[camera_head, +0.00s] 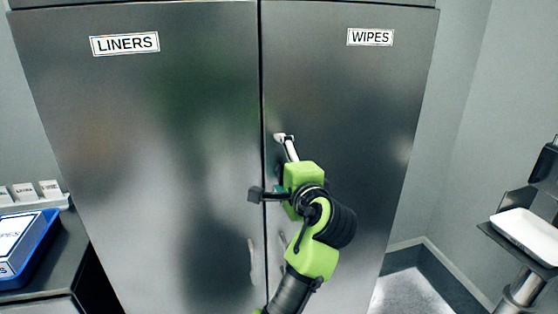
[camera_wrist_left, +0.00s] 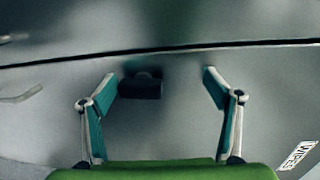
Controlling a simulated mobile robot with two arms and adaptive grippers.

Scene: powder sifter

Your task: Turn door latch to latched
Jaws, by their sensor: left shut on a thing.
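Two tall steel cabinet doors face me, with the door latch (camera_head: 255,195) as a dark block near the seam between them. My left gripper (camera_head: 275,170) is at the right door beside the latch. In the left wrist view its two teal-lined fingers (camera_wrist_left: 160,85) are spread wide on either side of the dark latch (camera_wrist_left: 140,88). The latch's lower part is partly hidden by the gripper in the head view. My right gripper is not in view.
The left door bears a LINERS label (camera_head: 125,43), the right a WIPES label (camera_head: 370,37). Door handles (camera_head: 251,262) sit below the latch. A blue bin (camera_head: 42,240) stands on a counter at left. A white tray (camera_head: 528,234) is at far right.

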